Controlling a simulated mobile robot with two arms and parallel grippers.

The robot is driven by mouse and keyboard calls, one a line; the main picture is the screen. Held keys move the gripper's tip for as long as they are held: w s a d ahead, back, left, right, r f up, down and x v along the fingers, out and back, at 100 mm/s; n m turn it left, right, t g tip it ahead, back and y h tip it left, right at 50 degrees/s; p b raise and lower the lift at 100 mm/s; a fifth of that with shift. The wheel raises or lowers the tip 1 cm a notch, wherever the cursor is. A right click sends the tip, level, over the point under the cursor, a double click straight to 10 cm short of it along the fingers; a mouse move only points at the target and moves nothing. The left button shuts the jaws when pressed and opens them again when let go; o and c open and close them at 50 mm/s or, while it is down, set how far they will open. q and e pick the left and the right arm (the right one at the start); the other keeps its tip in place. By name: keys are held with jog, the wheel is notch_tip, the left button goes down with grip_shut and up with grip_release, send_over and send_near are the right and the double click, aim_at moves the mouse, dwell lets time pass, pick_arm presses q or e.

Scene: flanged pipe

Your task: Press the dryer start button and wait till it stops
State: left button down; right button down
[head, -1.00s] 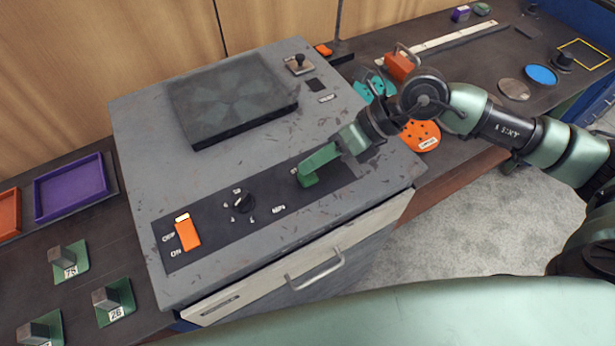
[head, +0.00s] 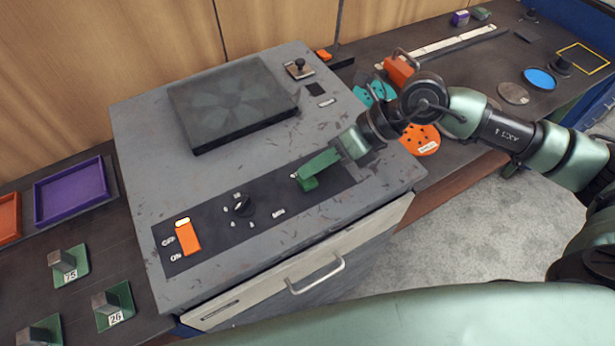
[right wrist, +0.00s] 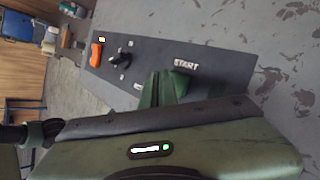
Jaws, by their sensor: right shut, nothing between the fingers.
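The grey dryer (head: 330,225) stands on the bench with a dark control panel (head: 215,240) along its front top edge. The panel bears an orange ON/OFF switch (head: 188,238) with a lit pale lamp (head: 183,222), and a black knob (head: 244,206). My right gripper (head: 306,183) is shut and empty, its green fingertips over the panel's right part. In the right wrist view its fingers (right wrist: 163,92) lie beside the START label (right wrist: 186,65). The start button itself is hidden behind the fingers, and I cannot tell whether they touch it. My left gripper is out of view.
A dark square lid (head: 232,103) sits on the dryer top, with a small black-knobbed plate (head: 299,68) behind. A drawer handle (head: 316,276) juts from the front.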

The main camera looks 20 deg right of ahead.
aim_at(313, 180)
jog(key=shift+f, duration=0.1)
dwell(0.8)
jog(key=shift+f+b, duration=0.35)
jog(key=shift+b, duration=0.2)
jog(key=shift+f+b, duration=0.5)
dwell(0.5)
jog(key=shift+r, duration=0.15)
jog(key=shift+r+p, duration=0.5)
jog(key=shift+r, duration=0.3)
jog(key=shift+r+p, duration=1.45)
jog(key=shift+r, duration=1.1)
